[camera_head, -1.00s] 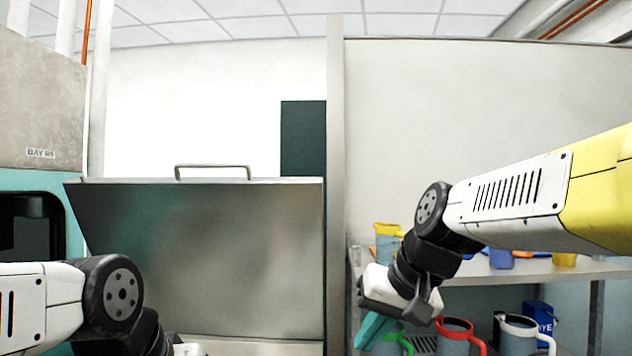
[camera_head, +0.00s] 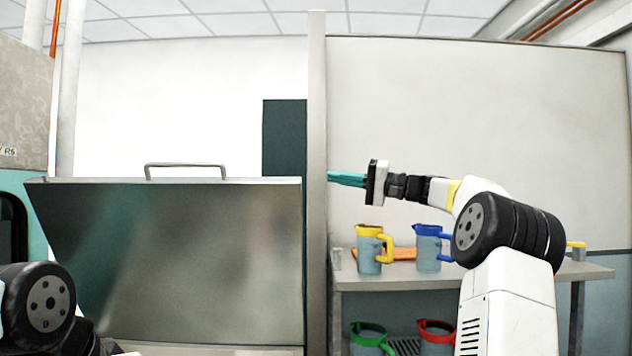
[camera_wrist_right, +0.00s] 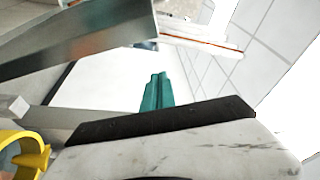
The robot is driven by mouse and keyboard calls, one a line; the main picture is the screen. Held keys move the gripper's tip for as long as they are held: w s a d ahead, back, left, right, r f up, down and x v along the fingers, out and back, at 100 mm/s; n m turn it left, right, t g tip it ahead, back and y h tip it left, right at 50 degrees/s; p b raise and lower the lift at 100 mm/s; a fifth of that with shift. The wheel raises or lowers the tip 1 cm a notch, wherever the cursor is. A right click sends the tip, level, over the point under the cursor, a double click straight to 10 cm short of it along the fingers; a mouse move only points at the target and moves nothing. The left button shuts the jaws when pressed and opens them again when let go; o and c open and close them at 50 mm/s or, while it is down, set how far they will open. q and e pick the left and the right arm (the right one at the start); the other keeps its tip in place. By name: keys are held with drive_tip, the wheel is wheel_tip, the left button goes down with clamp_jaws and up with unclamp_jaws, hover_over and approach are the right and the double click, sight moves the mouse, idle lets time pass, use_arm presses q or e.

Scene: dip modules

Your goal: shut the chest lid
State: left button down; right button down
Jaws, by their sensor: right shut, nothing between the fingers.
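The chest lid (camera_head: 175,260) is a broad steel panel standing raised at the left of the head view. Its bar handle (camera_head: 185,166) is on the top edge. The chest body below is out of view. My right gripper (camera_head: 331,177) is shut and empty, pointing left at about the height of the lid's top edge. Its teal fingertips are right of the lid, apart from it, by the grey post. In the wrist view the closed fingers (camera_wrist_right: 157,92) show, with a steel panel at upper left that looks like the lid. My left gripper is out of view.
A grey post (camera_head: 317,260) stands between the lid and a shelf (camera_head: 480,276). The shelf holds a yellow-rimmed jug (camera_head: 369,250) and a blue-rimmed jug (camera_head: 428,250). Green- and red-topped jugs stand below. A teal machine (camera_head: 18,195) is at far left.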

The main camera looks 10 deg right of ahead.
drive_tip(key=a, duration=0.7)
drive_tip(key=shift+a+f, duration=0.3)
drive_tip(key=shift+f, duration=0.05)
drive_tip(key=shift+w, duration=0.1)
